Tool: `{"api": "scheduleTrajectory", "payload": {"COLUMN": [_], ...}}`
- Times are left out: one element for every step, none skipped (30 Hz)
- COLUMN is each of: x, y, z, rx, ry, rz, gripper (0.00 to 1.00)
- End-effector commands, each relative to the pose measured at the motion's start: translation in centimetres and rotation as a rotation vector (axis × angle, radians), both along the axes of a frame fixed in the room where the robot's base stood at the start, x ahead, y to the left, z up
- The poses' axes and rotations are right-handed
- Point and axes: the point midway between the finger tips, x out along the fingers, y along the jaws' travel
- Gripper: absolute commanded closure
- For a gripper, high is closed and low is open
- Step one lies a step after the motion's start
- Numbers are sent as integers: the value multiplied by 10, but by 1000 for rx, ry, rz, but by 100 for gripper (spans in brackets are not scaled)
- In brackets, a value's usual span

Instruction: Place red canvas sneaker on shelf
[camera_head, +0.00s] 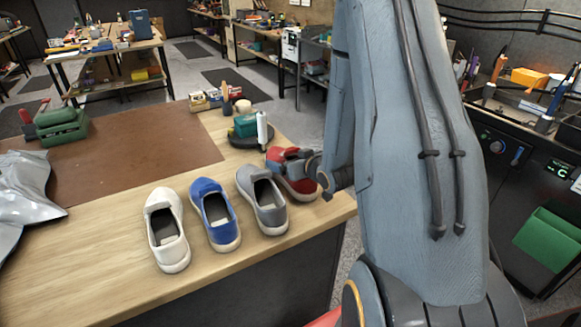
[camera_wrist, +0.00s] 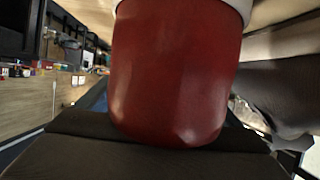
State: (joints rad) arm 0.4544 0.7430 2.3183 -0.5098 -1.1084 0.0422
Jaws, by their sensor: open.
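The red canvas sneaker (camera_head: 301,188) stands on the wooden table at the right end of a row of shoes. My gripper (camera_head: 290,163) is open at this sneaker and hides part of its upper. In the wrist view, the red sneaker (camera_wrist: 178,75) fills the middle, very close, with a white edge at the top. A dark part of my gripper crosses the bottom of that view, against or just in front of the red surface; contact is unclear. I cannot make out a shelf that is clearly the task's.
A grey sneaker (camera_head: 264,202), a blue one (camera_head: 215,213) and a white one (camera_head: 166,230) stand to the left. Behind are a green-labelled item on a dark round stand (camera_head: 250,138) and small boxes (camera_head: 206,99). A brown mat (camera_head: 130,160) covers the table's back left.

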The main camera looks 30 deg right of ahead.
Motion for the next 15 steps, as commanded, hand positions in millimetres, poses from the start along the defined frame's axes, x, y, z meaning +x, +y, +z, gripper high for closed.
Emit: {"api": "scheduleTrajectory", "payload": {"x": [1, 1, 2, 2, 2, 1, 2, 1, 1, 1, 1, 1, 1, 1, 1], "y": [0, 0, 0, 0, -1, -1, -1, -1, -1, -1, -1, -1, -1, -1, -1], "z": [-1, -1, -1, -1, -1, -1, -1, -1, -1, -1, -1, -1, -1, -1, -1], "rx": [1, 1, 1, 1, 1, 1, 1, 1, 0, 0, 0, 0, 0, 0, 0], "ry": [1, 1, 1, 1, 1, 1, 1, 1, 1, 1, 1, 1, 1, 1, 1], "rz": [0, 0, -1, -1, -1, -1, -1, -1, -2, -2, -2, -2, -2, -2, -2], "gripper": [13, 13, 13, 13, 13, 13, 13, 15, 22, 27, 32, 38, 44, 49, 55]}}
